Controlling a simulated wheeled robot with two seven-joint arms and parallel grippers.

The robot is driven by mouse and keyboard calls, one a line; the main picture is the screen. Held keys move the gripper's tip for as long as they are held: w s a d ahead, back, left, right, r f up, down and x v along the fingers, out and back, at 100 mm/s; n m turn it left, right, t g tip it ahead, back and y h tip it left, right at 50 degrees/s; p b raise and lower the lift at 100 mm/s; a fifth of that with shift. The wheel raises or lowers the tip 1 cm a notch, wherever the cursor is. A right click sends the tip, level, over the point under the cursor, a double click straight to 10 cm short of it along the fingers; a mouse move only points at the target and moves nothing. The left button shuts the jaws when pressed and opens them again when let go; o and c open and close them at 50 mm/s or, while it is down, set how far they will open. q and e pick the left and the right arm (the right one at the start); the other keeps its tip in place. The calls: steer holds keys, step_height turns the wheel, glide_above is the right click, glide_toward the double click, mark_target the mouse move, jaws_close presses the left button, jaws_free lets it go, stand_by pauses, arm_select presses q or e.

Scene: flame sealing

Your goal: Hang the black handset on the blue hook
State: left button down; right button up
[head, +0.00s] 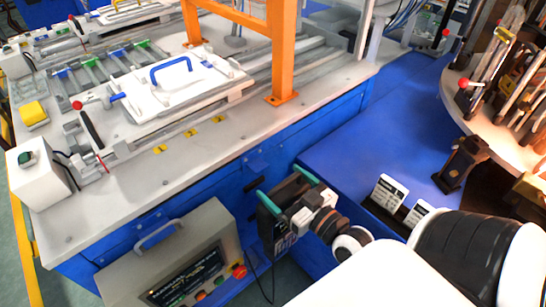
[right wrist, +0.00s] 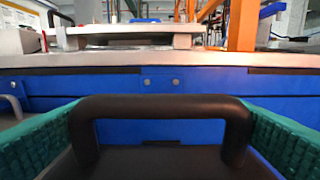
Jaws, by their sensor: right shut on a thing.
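My right gripper (head: 287,189), with green fingertips, is in front of the bench's blue side in the head view. It is shut on the black handset (head: 268,228), which hangs upright below the fingers. In the right wrist view, the green fingers lie at both ends of the handset's arched black handle (right wrist: 160,103); its body shows below. A small blue bracket (head: 255,164), which looks like the hook, sticks out from the bench side, up and left of the handset in the head view. They look apart. My left gripper is not in view.
A grey control box (head: 180,255) with a red button stands left of the handset. The bench top (head: 200,150) overhangs the blue panel. A lower blue surface (head: 375,145) lies to the right, with white-faced devices (head: 390,192) at its edge. A cable hangs below the handset.

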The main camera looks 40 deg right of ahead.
mark_target(264, 170)
steer(key=shift+w+d+r, duration=0.1)
steer(key=shift+w+d, duration=0.05)
steer(key=shift+w, duration=1.65)
steer(key=shift+w+a+f+b, duration=0.1)
steer(key=shift+w+a+b, duration=0.05)
steer(key=shift+w, duration=0.65)
steer(key=shift+w+a+f+b, duration=0.1)
steer(key=shift+w+b, duration=0.05)
steer(key=shift+w, duration=0.6)
steer(key=shift+w+f, duration=0.1)
steer(key=shift+w, duration=0.35)
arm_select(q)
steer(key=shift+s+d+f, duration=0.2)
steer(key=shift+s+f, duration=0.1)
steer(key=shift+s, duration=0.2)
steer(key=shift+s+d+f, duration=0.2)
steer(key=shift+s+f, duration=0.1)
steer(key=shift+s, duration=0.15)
arm_select(e)
steer(key=shift+w+a+f, duration=0.1)
steer(key=shift+w+f, duration=0.4)
steer(key=shift+w, duration=0.2)
